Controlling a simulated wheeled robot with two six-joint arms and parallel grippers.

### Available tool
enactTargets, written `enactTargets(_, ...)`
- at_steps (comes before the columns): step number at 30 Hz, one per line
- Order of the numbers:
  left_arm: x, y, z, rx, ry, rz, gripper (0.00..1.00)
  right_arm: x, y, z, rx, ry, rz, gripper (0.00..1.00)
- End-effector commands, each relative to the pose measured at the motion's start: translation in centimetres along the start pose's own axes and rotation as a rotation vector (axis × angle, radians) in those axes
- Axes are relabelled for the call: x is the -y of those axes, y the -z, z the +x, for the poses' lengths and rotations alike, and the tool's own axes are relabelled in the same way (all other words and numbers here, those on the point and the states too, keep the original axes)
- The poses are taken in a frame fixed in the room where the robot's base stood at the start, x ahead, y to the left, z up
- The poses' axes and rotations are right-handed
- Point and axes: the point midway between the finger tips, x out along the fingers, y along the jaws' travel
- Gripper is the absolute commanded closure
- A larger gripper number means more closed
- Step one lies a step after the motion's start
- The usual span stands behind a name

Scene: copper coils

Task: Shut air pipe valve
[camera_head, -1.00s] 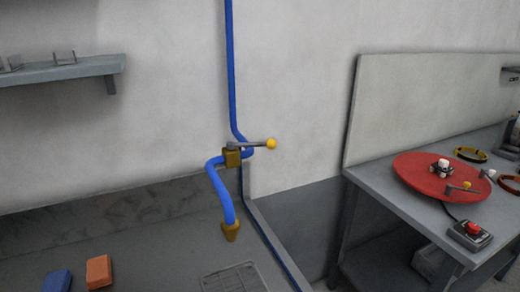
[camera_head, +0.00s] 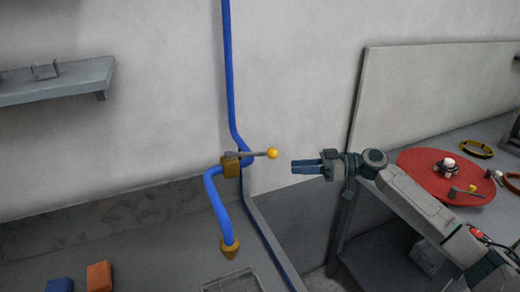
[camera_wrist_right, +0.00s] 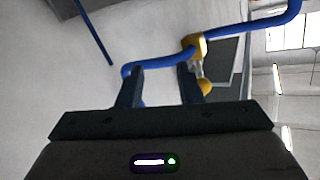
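The blue air pipe (camera_head: 229,80) runs down the wall to a brass valve body (camera_head: 231,167), then bends to a brass nozzle (camera_head: 230,248). The valve lever with its yellow ball knob (camera_head: 272,154) points right, roughly horizontal. My right gripper (camera_head: 294,167) is just right of the knob and slightly lower, apart from it in the picture. In the right wrist view the fingers (camera_wrist_right: 159,72) are spread with nothing clearly between them. The valve body (camera_wrist_right: 194,46) and knob (camera_wrist_right: 205,87) show beyond, the knob partly behind the right finger. My left gripper is not seen.
A grey bench at right holds a red disc (camera_head: 425,182) and several small parts. A grey shelf (camera_head: 55,86) hangs at upper left. Orange (camera_head: 99,276) and blue (camera_head: 60,285) blocks lie on the lower-left surface. The wall around the lever is clear.

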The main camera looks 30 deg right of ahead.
Motion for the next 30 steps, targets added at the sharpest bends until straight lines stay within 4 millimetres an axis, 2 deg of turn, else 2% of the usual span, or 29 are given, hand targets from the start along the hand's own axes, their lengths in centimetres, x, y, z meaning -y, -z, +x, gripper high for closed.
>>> enactTargets(1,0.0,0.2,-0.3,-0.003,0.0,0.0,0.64,1.6,2.1,-0.1,-0.013,0.045,-0.03,0.67)
enactTargets(3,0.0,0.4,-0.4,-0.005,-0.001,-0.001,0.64,3.2,3.9,-0.1,-0.031,0.097,-0.055,0.67)
enactTargets(7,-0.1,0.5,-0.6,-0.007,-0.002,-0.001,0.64,4.8,5.6,-0.1,-0.05,0.146,-0.077,0.67)
enactTargets(14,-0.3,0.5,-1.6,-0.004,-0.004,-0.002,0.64,5.4,6.1,1.5,-0.057,0.157,-0.08,0.67)
enactTargets(30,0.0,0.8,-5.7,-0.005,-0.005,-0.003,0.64,6.5,6.6,8.6,-0.057,0.153,-0.078,0.67)
